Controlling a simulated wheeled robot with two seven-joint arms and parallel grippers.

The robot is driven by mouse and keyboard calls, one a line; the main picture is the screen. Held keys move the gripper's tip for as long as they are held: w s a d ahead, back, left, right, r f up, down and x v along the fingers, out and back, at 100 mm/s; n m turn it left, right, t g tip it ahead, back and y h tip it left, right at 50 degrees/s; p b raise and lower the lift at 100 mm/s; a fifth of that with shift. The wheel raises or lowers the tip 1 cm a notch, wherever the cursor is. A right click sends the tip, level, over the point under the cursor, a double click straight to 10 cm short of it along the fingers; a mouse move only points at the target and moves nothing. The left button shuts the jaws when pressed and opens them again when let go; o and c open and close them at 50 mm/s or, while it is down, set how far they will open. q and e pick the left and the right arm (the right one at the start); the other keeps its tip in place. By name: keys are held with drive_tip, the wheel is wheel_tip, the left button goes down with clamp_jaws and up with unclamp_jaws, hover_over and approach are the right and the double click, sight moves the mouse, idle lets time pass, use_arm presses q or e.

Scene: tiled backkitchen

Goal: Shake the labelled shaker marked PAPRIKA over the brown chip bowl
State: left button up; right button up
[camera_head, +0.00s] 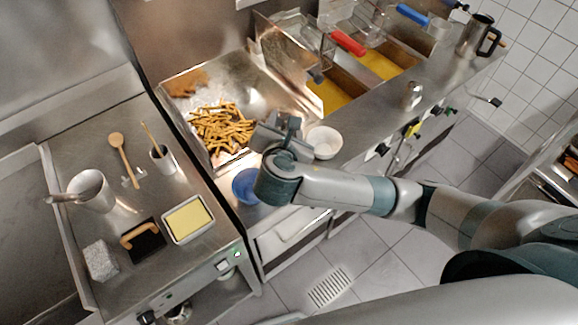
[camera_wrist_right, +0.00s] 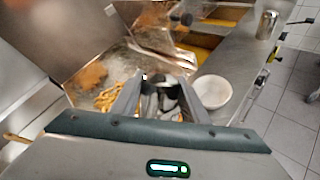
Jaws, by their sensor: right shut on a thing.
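My right gripper (camera_head: 279,127) is shut on a small greyish metal shaker, held over the front right edge of the tray of fries. In the wrist view the shaker (camera_wrist_right: 160,98) sits between the two fingers; no label can be read on it. In the head view the gripper mostly hides it. I cannot make out a brown bowl. A white bowl (camera_head: 324,142) stands just right of the gripper, and a blue bowl (camera_head: 245,187) stands in front of it, partly behind my wrist. My left gripper is not in view.
Fries (camera_head: 222,128) lie in a steel chip tray (camera_head: 262,86). Fryer baskets with a red handle (camera_head: 349,43) and a blue handle (camera_head: 412,14) stand behind. Another metal shaker (camera_head: 413,95) stands right on the counter. A white pot (camera_head: 92,191) and a yellow-filled tray (camera_head: 188,220) are left.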

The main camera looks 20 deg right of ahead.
drive_tip(key=n+t+h, duration=0.1)
drive_tip(key=r+n+t+h, duration=0.1)
drive_tip(key=d+r+n+t+h, duration=0.1)
drive_tip(key=n+t, duration=0.1)
drive_tip(key=shift+w+d+r, duration=0.1)
drive_tip(key=shift+w+r, duration=0.1)
drive_tip(key=shift+r, duration=0.05)
drive_tip(key=shift+f, duration=0.1)
idle(0.3)
